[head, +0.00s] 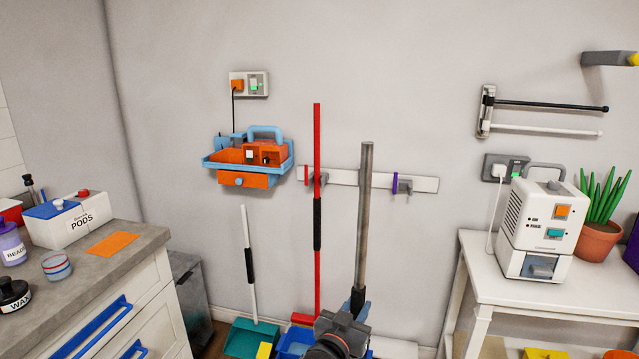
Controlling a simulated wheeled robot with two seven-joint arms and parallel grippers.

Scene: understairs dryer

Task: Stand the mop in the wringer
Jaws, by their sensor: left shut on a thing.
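The mop (364,215) shows as a long grey-brown pole standing nearly upright in front of the wall, its top just in front of the wall rail. My left gripper (358,304) is shut on the lower visible part of the mop pole, at the bottom middle of the view. The mop's head is hidden behind my gripper and below the picture. A blue bucket-like container (292,347), perhaps the one with the wringer, shows partly just left of my gripper. I cannot tell whether the mop touches it. My right gripper is not in view.
A red pole (317,155) with a black grip stands close left of the mop. A teal dustpan (250,341) with a white handle is further left. A wall rail (425,184) with clips is behind. A counter (150,236) stands left, a white table (480,284) right.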

